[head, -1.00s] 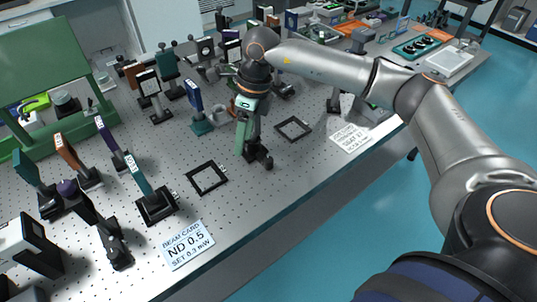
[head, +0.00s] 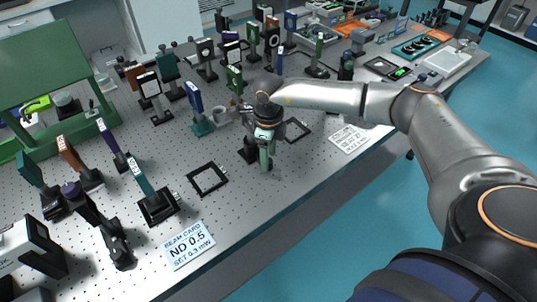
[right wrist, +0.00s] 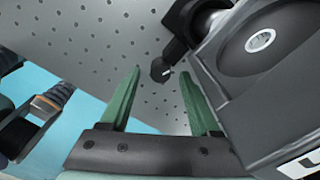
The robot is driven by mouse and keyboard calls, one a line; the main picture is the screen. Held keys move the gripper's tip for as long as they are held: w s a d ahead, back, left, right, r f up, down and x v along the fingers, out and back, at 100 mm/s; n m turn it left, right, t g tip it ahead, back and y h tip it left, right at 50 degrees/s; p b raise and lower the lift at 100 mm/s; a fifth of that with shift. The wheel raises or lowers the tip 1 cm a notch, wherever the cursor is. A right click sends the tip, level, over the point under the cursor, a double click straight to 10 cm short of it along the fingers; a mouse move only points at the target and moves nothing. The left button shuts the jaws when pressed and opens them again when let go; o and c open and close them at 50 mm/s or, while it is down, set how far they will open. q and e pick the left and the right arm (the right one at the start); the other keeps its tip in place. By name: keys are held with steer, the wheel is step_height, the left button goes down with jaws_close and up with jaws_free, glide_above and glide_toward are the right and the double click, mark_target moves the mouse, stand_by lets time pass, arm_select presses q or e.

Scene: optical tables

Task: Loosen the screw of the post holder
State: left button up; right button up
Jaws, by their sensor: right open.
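The dark post holder (head: 248,156) stands on the perforated table, partly hidden behind my right gripper in the head view. My right gripper (head: 266,168) has green fingers pointing down at its right side. In the right wrist view the gripper (right wrist: 160,95) is open, with nothing between its fingers. A black screw knob (right wrist: 160,69) shows beyond the fingertips, in the gap between them and nearer the right finger. A dark post holder part (right wrist: 185,22) runs up from it. Contact between fingers and knob cannot be told. My left gripper is out of view.
The table in front of the gripper is clear.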

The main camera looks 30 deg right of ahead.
steer(key=shift+f, duration=0.4)
steer(key=shift+c, duration=0.2)
jaws_close()
